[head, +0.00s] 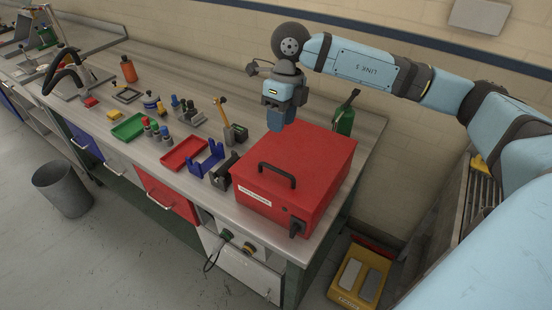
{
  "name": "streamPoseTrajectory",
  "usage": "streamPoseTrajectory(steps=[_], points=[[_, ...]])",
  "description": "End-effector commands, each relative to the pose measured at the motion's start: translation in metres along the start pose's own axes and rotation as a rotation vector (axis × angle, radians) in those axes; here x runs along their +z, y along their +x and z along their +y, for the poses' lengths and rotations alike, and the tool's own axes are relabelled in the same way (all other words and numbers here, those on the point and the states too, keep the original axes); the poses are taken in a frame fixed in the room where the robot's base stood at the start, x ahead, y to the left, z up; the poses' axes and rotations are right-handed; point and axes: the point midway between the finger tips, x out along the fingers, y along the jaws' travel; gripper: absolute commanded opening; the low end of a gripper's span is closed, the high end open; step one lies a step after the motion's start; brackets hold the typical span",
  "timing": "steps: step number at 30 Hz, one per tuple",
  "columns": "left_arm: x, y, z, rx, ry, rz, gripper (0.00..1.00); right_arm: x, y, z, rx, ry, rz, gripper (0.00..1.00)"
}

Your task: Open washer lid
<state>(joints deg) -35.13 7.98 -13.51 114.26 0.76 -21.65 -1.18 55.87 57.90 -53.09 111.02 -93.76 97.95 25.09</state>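A red box-shaped unit (325,160), which I take to be the washer, stands on the near right end of the workbench. My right gripper (278,124) points down near the back left corner of the red unit, away from the handle. Its fingers overlap in this view, so the gap between them cannot be made out. My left gripper is not in view.
Left of the unit are blue and black holders (206,160), a red tray (184,154), a green tray (129,127) and several small bottles.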

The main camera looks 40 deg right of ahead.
Motion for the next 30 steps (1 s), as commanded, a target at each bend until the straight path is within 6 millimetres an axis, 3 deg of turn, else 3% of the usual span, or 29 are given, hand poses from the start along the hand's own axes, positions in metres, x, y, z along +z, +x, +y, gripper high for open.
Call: streamPoseTrajectory(steps=[15, 21, 30], points=[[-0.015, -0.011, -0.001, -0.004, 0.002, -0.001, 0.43, -0.001, 0.102, 0.001, 0.004, 0.000, 0.003, 0.38], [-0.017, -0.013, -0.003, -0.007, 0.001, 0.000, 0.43, -0.001, 0.119, 0.001, 0.003, -0.001, 0.002, 0.38], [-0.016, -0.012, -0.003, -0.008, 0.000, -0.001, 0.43, 0.000, 0.122, 0.001, 0.003, -0.002, 0.000, 0.38]])
